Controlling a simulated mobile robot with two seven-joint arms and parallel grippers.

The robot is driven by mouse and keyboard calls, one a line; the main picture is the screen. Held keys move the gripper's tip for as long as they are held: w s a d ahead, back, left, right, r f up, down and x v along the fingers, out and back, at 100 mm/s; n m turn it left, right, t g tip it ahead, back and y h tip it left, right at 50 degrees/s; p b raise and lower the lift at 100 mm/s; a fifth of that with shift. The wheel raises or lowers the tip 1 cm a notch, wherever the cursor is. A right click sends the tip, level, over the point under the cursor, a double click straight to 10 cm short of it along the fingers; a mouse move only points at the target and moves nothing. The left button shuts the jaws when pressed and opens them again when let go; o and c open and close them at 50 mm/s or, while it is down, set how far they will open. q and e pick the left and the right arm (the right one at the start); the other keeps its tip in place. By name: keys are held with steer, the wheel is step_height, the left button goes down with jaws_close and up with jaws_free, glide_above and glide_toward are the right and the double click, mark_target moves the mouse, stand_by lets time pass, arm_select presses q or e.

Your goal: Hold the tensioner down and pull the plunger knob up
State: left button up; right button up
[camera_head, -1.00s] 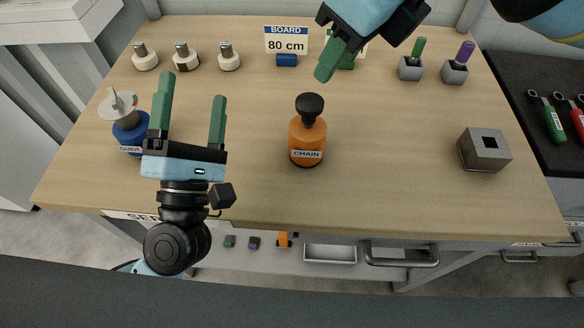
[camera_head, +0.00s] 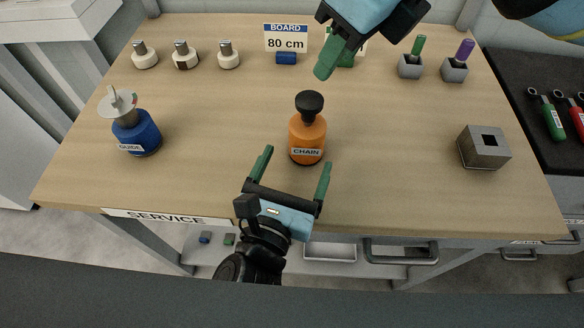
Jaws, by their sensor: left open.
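An orange bottle-shaped body (camera_head: 308,136) labelled CHAIN stands upright in the middle of the table, with a round black knob (camera_head: 309,102) on top. It best fits the tensioner and its plunger knob, though no label says so. My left gripper (camera_head: 297,156) is open and empty at the near side of the orange body, its green fingers pointing toward it, one left of its base and one right. I cannot tell whether they touch it. My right gripper (camera_head: 328,60) hangs beyond the knob, toward the back and apart from it. Its fingers overlap, so its opening is unclear.
A blue body (camera_head: 142,136) labelled GUIDE with a pale disc top stands at left. A grey block with a square hole (camera_head: 484,150) is at right. White-based pegs (camera_head: 182,56), a BOARD 80 cm sign (camera_head: 286,38) and green and purple pegs (camera_head: 455,66) line the back.

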mark_target(301, 149)
arm_select(q)
steer(key=shift+x, duration=3.5)
steer(key=shift+c, duration=0.3)
steer(key=shift+c, duration=1.3)
steer(key=c, duration=1.3)
steer(key=shift+c, duration=0.2)
